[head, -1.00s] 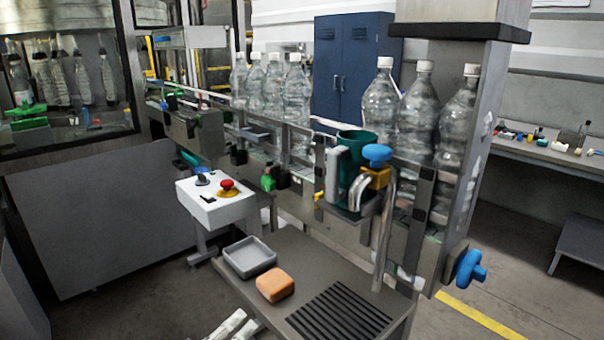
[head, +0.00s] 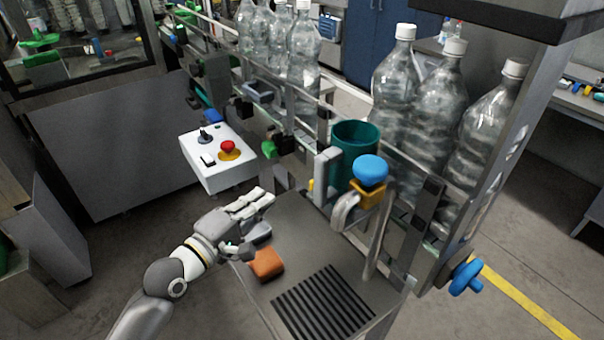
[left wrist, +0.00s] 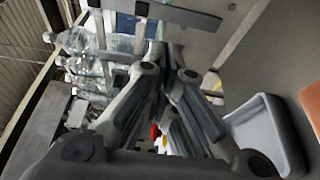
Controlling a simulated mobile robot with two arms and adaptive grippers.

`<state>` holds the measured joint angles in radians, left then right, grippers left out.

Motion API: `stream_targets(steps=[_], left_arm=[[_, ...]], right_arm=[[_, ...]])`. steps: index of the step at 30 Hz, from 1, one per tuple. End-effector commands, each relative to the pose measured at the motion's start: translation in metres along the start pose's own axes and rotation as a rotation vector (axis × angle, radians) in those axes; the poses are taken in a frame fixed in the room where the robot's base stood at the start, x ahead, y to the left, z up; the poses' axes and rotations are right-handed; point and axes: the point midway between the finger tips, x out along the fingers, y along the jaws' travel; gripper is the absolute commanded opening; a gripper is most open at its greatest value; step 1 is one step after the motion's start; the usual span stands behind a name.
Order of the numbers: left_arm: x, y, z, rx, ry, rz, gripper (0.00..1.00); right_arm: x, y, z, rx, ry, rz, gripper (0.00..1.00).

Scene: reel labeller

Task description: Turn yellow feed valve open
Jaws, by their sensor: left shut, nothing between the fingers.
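A yellow block (head: 368,191) sits under a round blue knob (head: 371,169) on the line's front rail, beside a green cup (head: 356,149) and a curved grey pipe. I cannot tell for certain which yellow part is the feed valve. My left gripper (head: 262,198) is shut and empty, left of both yellow parts and apart from them, over the far left corner of the grey side table. Its fingers (left wrist: 168,58) also show in the left wrist view. My right gripper is out of view.
A white control box (head: 213,158) with a red button stands beyond my left gripper. A grey tray (left wrist: 262,132), partly hidden in the head view, and an orange sponge (head: 266,264) lie on the table (head: 300,230). Clear bottles (head: 396,72) line the conveyor. A blue handwheel (head: 466,277) is at right.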

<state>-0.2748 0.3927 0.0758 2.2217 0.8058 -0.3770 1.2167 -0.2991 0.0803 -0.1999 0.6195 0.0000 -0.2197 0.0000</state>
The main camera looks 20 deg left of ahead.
Motion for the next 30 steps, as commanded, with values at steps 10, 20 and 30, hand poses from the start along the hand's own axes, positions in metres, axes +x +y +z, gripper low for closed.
stream_targets(steps=[10,20,30], left_arm=[[0.043,0.003,0.0,-0.001,0.001,0.002,0.0],[0.101,0.003,0.0,0.002,0.0,0.0,0.0],[0.086,0.001,0.036,0.0,0.0,0.0,0.0]], right_arm=[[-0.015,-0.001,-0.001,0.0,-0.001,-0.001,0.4],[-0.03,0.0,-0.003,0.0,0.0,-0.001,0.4],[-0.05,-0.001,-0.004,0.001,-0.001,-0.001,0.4]])
